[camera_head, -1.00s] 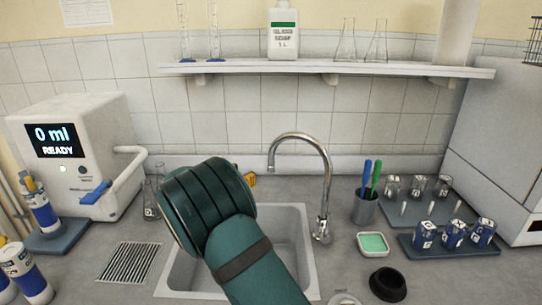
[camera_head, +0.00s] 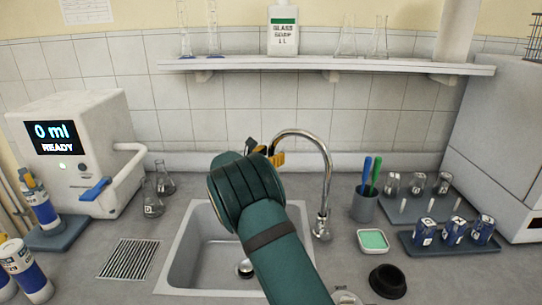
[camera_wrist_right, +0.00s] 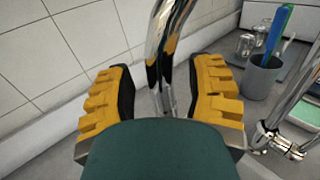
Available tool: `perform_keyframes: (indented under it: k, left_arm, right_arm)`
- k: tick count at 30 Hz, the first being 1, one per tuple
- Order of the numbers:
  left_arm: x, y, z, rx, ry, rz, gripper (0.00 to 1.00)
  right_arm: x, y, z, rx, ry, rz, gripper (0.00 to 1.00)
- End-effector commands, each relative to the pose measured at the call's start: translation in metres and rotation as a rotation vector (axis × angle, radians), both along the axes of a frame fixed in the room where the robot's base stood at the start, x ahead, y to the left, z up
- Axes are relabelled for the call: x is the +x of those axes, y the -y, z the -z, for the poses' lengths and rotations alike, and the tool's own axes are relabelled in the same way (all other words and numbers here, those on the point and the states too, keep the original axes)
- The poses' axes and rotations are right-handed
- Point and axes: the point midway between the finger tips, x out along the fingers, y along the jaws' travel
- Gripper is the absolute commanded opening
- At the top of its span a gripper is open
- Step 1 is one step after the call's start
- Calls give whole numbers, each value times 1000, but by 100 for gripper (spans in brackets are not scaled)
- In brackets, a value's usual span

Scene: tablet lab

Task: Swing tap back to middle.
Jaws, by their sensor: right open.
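The chrome tap (camera_head: 325,190) stands at the right rear rim of the sink (camera_head: 308,250). Its arched spout reaches left over the basin. My right gripper (camera_head: 264,150) is at the free end of the spout, with its yellow-padded fingers open. In the right wrist view, the spout (camera_wrist_right: 160,35) comes down between the two spread fingers (camera_wrist_right: 165,92), with a gap visible on each side. The tap's base and lever (camera_wrist_right: 275,140) show at lower right there. The spout's tip is partly hidden by my gripper in the head view. My left gripper is out of view.
Flasks (camera_head: 153,198) and a dispenser (camera_head: 85,150) stand to the left. A shelf (camera_head: 330,68) with glassware runs above.

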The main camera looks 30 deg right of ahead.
Motion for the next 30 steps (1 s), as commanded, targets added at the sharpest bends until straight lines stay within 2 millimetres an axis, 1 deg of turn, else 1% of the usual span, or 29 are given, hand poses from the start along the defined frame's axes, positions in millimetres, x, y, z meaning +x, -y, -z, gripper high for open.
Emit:
perform_keyframes:
  k: [5, 6, 8, 9, 10, 16, 19, 23, 30]
  left_arm:
    - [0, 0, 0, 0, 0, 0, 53]
    - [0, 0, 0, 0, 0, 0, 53]
    - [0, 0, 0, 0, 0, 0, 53]
    - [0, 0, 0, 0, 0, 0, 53]
    - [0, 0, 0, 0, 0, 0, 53]
    - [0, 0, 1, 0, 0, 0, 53]
    - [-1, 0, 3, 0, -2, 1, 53]
    - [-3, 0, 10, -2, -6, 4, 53]
    - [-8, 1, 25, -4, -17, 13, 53]
  right_arm:
    - [0, 0, 0, 0, 0, 0, 53]
    - [0, 0, 0, 0, 0, 0, 45]
    - [0, 0, 0, 0, 0, 0, 24]
    - [0, 0, 0, 0, 0, 0, 10]
    - [0, 0, 0, 0, 0, 0, 0]
    - [-1, -1, 0, 0, 0, -3, 0]
    - [-3, -5, -1, -2, 1, -26, 0]
    - [-10, -16, -1, -4, 0, -91, 0]
    - [-29, -39, 1, -1, 0, -235, 0]
